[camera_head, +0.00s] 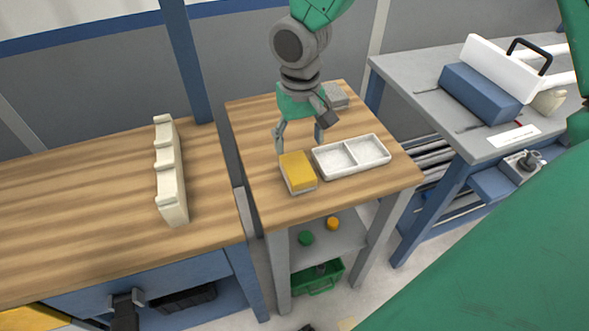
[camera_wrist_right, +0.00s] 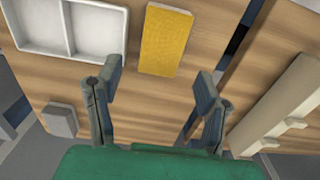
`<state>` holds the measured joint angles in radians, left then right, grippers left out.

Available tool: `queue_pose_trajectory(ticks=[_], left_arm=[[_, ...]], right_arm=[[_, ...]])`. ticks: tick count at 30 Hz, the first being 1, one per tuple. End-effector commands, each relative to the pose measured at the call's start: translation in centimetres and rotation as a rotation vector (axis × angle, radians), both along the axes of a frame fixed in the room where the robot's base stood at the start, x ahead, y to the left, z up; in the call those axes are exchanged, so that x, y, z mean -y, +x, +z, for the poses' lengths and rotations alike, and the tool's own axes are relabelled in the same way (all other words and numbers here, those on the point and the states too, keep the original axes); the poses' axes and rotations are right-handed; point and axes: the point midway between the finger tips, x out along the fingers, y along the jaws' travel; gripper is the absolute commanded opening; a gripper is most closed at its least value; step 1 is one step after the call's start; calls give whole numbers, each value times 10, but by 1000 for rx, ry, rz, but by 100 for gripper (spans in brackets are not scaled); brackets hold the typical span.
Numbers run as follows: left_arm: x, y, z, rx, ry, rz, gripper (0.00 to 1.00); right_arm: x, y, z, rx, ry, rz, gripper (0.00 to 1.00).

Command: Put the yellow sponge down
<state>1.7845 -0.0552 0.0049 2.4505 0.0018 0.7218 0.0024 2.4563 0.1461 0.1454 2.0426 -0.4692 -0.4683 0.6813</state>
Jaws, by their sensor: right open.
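The yellow sponge (camera_head: 296,168) lies flat on the small wooden table (camera_head: 375,190), left of the white tray (camera_head: 342,171). Its lower side edge looks pale. My right gripper (camera_head: 299,142) is open and empty above the table, on the far side of the sponge. In the right wrist view the sponge (camera_wrist_right: 166,40) lies beyond the open fingertips (camera_wrist_right: 159,85), apart from them. The two-compartment tray also shows there (camera_wrist_right: 68,52), and both compartments look empty. My left gripper is not in view.
A grey block (camera_head: 335,96) sits at the table's back. A cream notched rack (camera_head: 170,175) stands on the wooden workbench (camera_head: 70,205) to the left, across a gap. A grey bench (camera_head: 415,100) with a blue block (camera_head: 480,93) is on the right. A green bin (camera_head: 318,279) sits below.

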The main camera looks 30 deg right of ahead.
Motion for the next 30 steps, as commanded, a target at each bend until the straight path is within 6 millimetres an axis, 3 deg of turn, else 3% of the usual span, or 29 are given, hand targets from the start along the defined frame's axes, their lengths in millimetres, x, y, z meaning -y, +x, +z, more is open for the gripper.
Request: queue_pose_trajectory(ticks=[3, 11, 20, 30], left_arm=[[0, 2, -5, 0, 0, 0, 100], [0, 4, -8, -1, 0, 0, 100], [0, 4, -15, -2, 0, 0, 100], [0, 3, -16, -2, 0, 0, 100]], right_arm=[[0, 1, -26, -4, 0, -1, 62], [-1, 1, -46, 0, 0, -1, 62], [-4, -1, -89, -2, 0, 0, 62], [-4, -2, -95, 0, 1, 0, 62]])
